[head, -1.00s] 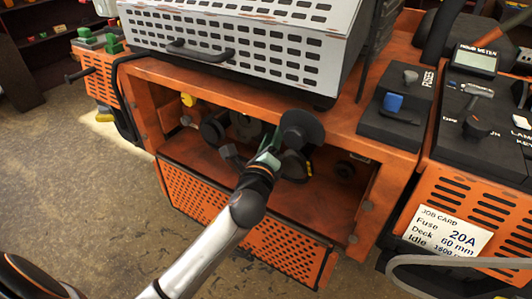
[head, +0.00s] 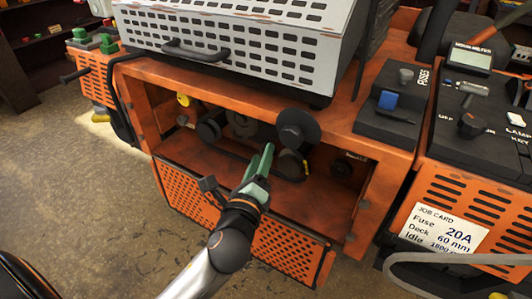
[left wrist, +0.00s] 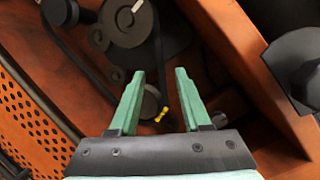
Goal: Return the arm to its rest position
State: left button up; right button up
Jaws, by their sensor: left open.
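My left gripper (head: 262,165) is in front of the open bay of the orange mower (head: 350,140). In the left wrist view its green fingers (left wrist: 158,95) stand apart with nothing held between them. A black belt (left wrist: 68,65) runs beside a grey round pulley (left wrist: 128,22) inside the bay. A small yellow piece (left wrist: 161,115) shows between the fingers, behind them. A dark round knob (head: 298,128) is just above and right of the fingertips in the head view. My right gripper does not show.
A perforated orange panel (head: 275,245) hangs open below the bay. A white vented cover (head: 250,45) with a black handle sits above. At right are the fuse box (head: 390,105), the hour meter (head: 470,58) and a job card (head: 443,228). The floor at left is clear.

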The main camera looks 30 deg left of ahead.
pick_arm(q)
jog(key=s+d+f+n+g+h+p, duration=0.3)
jog(key=s+f+n+g+p, duration=0.1)
jog(key=s+f+n, duration=0.5)
jog(key=s+d+f+n+g+h+p, duration=0.3)
jog(key=s+f+n+p, duration=0.3)
jog(key=s+f+n, duration=0.3)
notch_tip(320, 180, down, 4)
jog(key=n+g, duration=0.1)
jog(key=n, duration=0.2)
jog(key=shift+s+r+h, duration=0.25)
jog(key=shift+s+h, duration=0.05)
jog(key=shift+h, duration=0.1)
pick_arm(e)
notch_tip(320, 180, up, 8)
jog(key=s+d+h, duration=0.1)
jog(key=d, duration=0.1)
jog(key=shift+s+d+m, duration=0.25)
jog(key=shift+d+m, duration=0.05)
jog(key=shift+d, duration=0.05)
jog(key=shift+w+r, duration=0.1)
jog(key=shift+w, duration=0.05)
